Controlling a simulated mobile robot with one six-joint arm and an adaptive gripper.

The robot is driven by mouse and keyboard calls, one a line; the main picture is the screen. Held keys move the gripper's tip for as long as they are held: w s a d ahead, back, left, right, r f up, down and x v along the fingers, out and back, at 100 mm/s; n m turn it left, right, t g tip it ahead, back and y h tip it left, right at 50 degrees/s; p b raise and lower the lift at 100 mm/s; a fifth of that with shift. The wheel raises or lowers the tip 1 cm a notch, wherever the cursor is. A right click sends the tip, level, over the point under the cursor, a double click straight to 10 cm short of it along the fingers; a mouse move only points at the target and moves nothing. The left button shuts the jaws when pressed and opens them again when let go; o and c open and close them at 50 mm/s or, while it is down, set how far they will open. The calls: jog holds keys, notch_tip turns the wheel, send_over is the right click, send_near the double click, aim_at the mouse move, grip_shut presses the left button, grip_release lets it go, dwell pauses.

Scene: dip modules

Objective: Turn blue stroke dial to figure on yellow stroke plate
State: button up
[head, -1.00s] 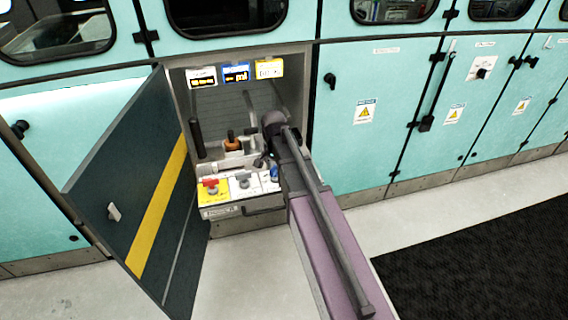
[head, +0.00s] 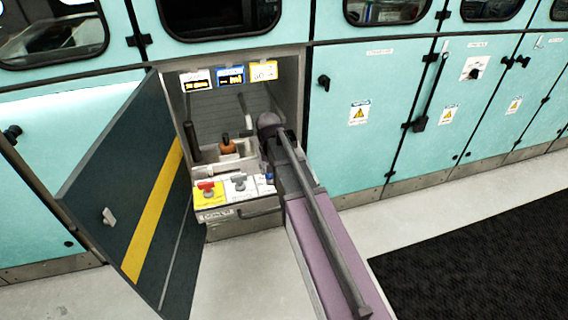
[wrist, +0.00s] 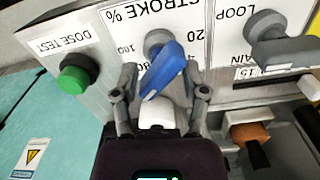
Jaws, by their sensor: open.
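The blue stroke dial (wrist: 162,68) is in the wrist view, on a white panel lettered "STROKE %" with figures such as 20 and 100 around it. Its blue lever slants down and to the left. My gripper (wrist: 158,100) is open, with one finger on each side of the blue lever; I cannot tell whether either touches it. In the head view the blue dial (head: 268,177) is small and partly behind my arm. The yellow plate (head: 264,71) hangs at the top right of the open cabinet; its figure is too small to read.
A grey loop gain dial (wrist: 264,30) and a green dose test button (wrist: 75,76) flank the blue dial. The open dark door (head: 130,200) stands left of the cabinet.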

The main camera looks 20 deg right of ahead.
jog(key=n, duration=1)
notch_tip(320, 180, up, 14)
jog(key=p, duration=1.4)
jog(key=s+r+m+p, duration=0.3)
jog(key=s+m, duration=0.5)
jog(key=s, duration=0.8)
jog(key=shift+r, duration=0.15)
